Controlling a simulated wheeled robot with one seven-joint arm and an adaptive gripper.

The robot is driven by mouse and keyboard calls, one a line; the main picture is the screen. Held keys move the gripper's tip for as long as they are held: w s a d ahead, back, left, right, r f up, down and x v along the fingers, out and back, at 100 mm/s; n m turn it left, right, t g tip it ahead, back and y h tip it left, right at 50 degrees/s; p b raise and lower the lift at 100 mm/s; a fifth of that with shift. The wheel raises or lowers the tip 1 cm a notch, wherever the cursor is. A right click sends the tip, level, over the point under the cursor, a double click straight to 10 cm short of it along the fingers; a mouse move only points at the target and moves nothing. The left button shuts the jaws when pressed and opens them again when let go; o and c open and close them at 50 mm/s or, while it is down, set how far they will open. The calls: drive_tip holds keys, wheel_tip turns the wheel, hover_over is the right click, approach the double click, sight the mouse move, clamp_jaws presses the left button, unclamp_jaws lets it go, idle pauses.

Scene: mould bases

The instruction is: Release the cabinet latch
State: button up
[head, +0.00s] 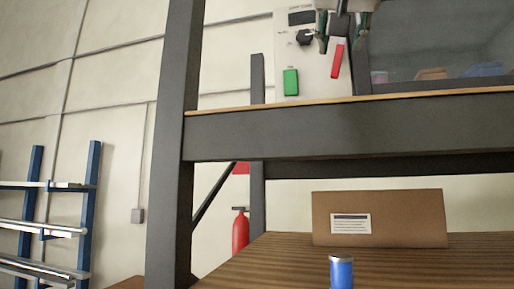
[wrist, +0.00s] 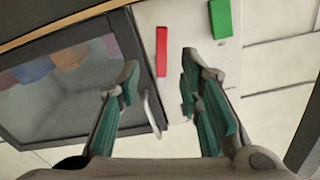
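The cabinet (head: 445,45) stands on the upper shelf, with a dark-framed window that also fills the left of the wrist view (wrist: 55,90). Beside the window is a pale panel (head: 284,55) with a red bar (head: 337,62) and a green block (head: 290,82). The wrist view also shows the red bar (wrist: 161,50) and green block (wrist: 221,18). A thin pale lever-like piece (wrist: 152,112) shows between my fingers; I cannot tell which part is the latch. My gripper (head: 341,38) is open in front of the panel, its fingers (wrist: 160,65) apart with nothing held.
A black knob (head: 304,38) sits on the panel. The shelf beam (head: 350,128) runs below, with a dark upright (head: 172,150) at its left. A cardboard box (head: 400,215) and a blue can (head: 341,272) stand on the lower shelf. A red extinguisher (head: 240,232) is behind.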

sight(337, 64)
drive_tip(key=x, duration=0.9)
drive_tip(key=shift+w+p, duration=0.3)
drive_tip(key=shift+p, duration=0.1)
clamp_jaws()
